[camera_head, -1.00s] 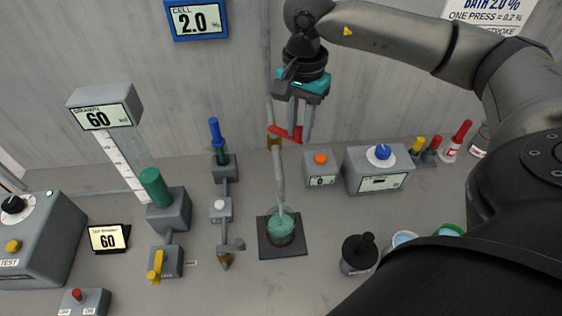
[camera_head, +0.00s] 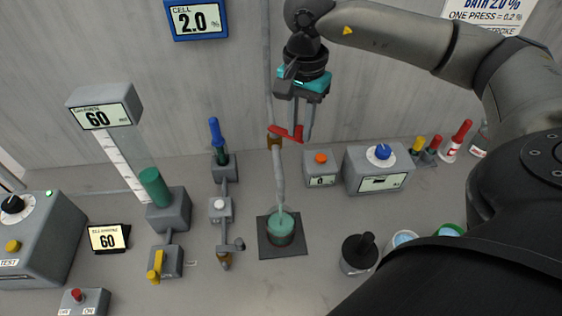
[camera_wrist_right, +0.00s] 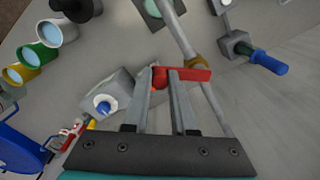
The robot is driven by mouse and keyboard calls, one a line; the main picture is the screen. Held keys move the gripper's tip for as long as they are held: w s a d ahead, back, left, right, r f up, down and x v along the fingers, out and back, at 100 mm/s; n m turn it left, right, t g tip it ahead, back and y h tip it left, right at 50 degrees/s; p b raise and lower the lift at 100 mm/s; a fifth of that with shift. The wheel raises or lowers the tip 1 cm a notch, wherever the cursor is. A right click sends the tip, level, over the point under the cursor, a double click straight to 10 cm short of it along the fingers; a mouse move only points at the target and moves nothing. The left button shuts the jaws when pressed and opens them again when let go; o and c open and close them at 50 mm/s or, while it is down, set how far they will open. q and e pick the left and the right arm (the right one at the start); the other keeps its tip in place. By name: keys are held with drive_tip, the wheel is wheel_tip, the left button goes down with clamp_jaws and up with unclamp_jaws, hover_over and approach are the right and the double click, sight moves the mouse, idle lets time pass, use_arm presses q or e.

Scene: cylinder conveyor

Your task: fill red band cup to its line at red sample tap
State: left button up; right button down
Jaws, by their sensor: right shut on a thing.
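My right gripper (camera_head: 297,137) is shut on the red tap handle (camera_head: 283,132) at the back wall. In the right wrist view the two fingers (camera_wrist_right: 172,75) close around the red lever (camera_wrist_right: 196,75). The grey tap pipe (camera_head: 279,175) runs from there down to the cup (camera_head: 281,234). The cup stands upright on a dark square plate (camera_head: 296,248), under the pipe's lower end, with green liquid in it. Its red band and fill line are too small to make out. In the right wrist view the cup is partly cut off at the top edge. My left gripper is out of view.
A box with an orange button (camera_head: 320,158) and a box with a blue knob (camera_head: 382,152) stand right of the tap. A blue-handled valve (camera_head: 217,135) stands left. A black-lidded pot (camera_head: 359,252) and open cups (camera_head: 404,238) are at the front right, partly behind my arm.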

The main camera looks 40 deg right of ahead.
drive_tip(key=shift+w+d+f+n+b, duration=0.1)
drive_tip(key=shift+w+d+n+b, duration=0.3)
drive_tip(key=shift+n, duration=0.9)
drive_tip(key=shift+w+d+f+n+b, duration=0.15)
drive_tip(key=shift+w+d+n+b, duration=0.25)
drive_tip(key=shift+n, duration=0.9)
drive_tip(key=shift+w+d+f+n+b, duration=0.1)
drive_tip(key=shift+w+d+n+b, duration=0.35)
drive_tip(key=shift+n, duration=0.85)
drive_tip(key=shift+s, duration=0.1)
drive_tip(key=c, duration=0.8)
unclamp_jaws()
drive_tip(key=shift+c, duration=0.2)
drive_tip(key=o, duration=0.3)
drive_tip(key=shift+r+p, duration=0.5)
drive_tip(key=shift+p, duration=0.1)
drive_tip(key=o, duration=0.5)
drive_tip(key=r+p, duration=0.3)
drive_tip(key=r, duration=0.1)
drive_tip(key=r+p, duration=0.3)
drive_tip(key=r, duration=0.1)
drive_tip(key=shift+w+d+r, duration=0.2)
drive_tip(key=shift+o, duration=0.2)
